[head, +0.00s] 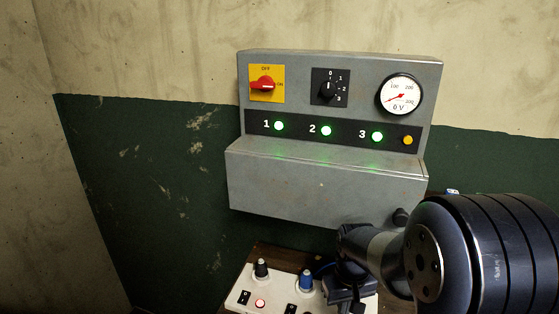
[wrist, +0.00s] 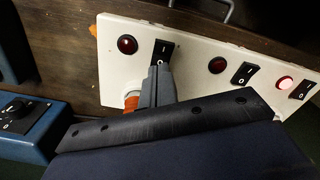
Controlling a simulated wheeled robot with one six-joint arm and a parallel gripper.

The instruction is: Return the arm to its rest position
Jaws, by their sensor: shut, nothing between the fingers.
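My arm reaches in from the right in the head view, bent down over a white switch panel (head: 283,303). My gripper (wrist: 161,70) is shut and empty in the wrist view. Its fingertips are in front of a black rocker switch (wrist: 165,50) on the panel; I cannot tell whether they touch it. In the head view the arm's dark end hides part of the panel, and the fingertips cannot be made out there.
A grey control box (head: 325,185) is on the wall, with three green lamps lit and a gauge (head: 400,94) near 0. The panel has a black knob (head: 261,267) and blue knob (head: 306,279). A blue box (wrist: 30,125) sits left in the wrist view.

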